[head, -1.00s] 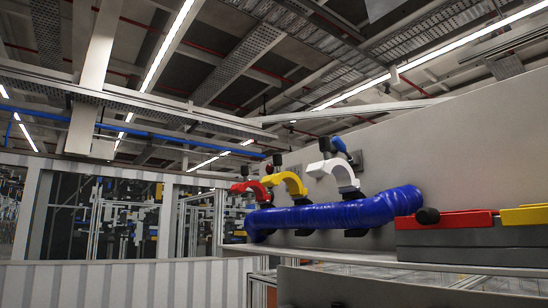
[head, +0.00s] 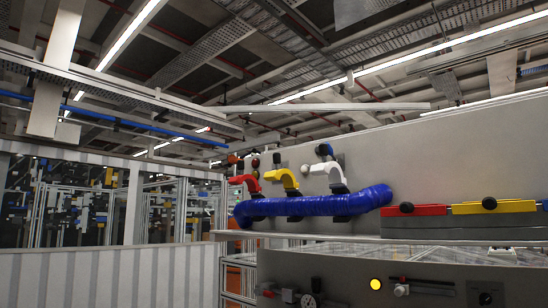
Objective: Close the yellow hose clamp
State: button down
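The yellow hose clamp (head: 287,181) is in the middle of a row of three clamps above a thick blue hose (head: 318,206). Its curved yellow arm stands raised, open, above the hose. A red clamp (head: 247,184) is to its left and a white clamp (head: 330,177) to its right, both also raised. The hose lies along a light shelf against a grey panel. My gripper is not in view.
Red (head: 428,210) and yellow (head: 493,207) pieces with black knobs sit on a grey block to the right of the hose. The shelf edge (head: 400,239) juts out below. A lower panel carries a gauge (head: 309,301) and a lit yellow button (head: 375,284). A ribbed pale wall (head: 100,277) stands at left.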

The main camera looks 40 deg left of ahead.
aim_at(289, 179)
jog(key=u, duration=1.45)
